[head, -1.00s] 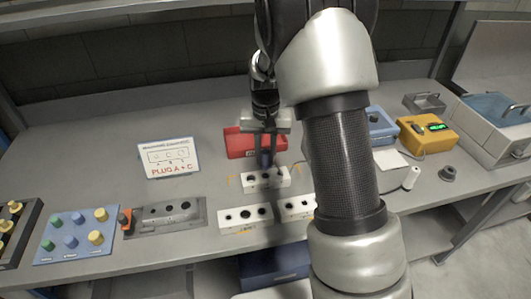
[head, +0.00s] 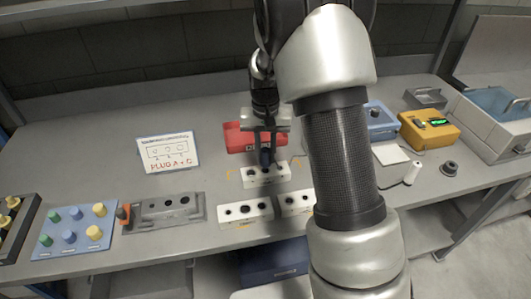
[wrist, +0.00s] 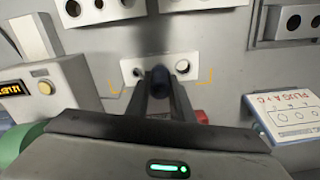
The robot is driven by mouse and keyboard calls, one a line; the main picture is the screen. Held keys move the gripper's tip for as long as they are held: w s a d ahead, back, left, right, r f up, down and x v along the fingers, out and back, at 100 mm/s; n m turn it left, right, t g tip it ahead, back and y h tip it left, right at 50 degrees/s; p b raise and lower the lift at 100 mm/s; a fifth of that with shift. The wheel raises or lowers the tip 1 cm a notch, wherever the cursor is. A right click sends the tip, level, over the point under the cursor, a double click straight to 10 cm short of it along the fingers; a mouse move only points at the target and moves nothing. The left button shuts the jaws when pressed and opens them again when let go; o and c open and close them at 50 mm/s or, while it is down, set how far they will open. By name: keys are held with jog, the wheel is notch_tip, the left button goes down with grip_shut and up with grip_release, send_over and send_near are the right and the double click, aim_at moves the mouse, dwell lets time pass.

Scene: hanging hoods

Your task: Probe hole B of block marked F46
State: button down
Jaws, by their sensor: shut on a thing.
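A white block (head: 281,173) with a row of holes lies between orange corner marks on the bench. It also shows in the wrist view (wrist: 201,70), with one hole visible on each side and its middle hidden. I cannot read a mark F46 on any block. My gripper (head: 266,158) points down at the block and is shut on a dark blue cylindrical piece (wrist: 160,77). This piece (head: 265,156) lines up with the middle of the block. I cannot tell whether its lower end is in a hole or just above it.
Two more white blocks (head: 245,211) (head: 297,202) lie in front. A red box (head: 240,138) stands close behind my gripper. A sign reading PLUG A + C (head: 168,153), a grey holed fixture (head: 166,210) and a plug tray (head: 73,231) are left.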

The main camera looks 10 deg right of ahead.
jog(key=shift+f+b, duration=1)
jog(key=shift+f, duration=0.45)
dwell(0.8)
jog(key=shift+r, duration=0.1)
dwell(0.9)
jog(key=shift+r+p, duration=2.2)
jog(key=shift+r, duration=0.7)
